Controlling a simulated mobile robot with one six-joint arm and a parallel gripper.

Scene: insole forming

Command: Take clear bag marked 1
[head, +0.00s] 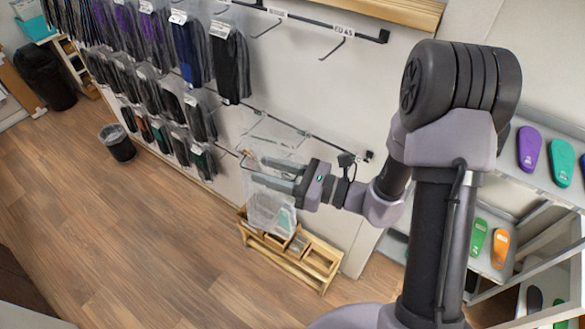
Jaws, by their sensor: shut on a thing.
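My gripper (280,175) is at the wall rack in the head view, its fingers pointing left. It is shut on a clear bag (272,212) that hangs below the fingers. A dark and greenish shape shows low in the bag. The bag's top is close to the lower hooks, and I cannot tell whether it is still on one. No mark on the bag can be read from here.
Several bagged insoles (228,62) hang on the wall hooks to the left. An empty hook (333,48) sticks out at the upper right. A wooden box (318,262) stands on the floor below the bag. Shelves with coloured insoles (529,148) are at the right. Open floor lies left.

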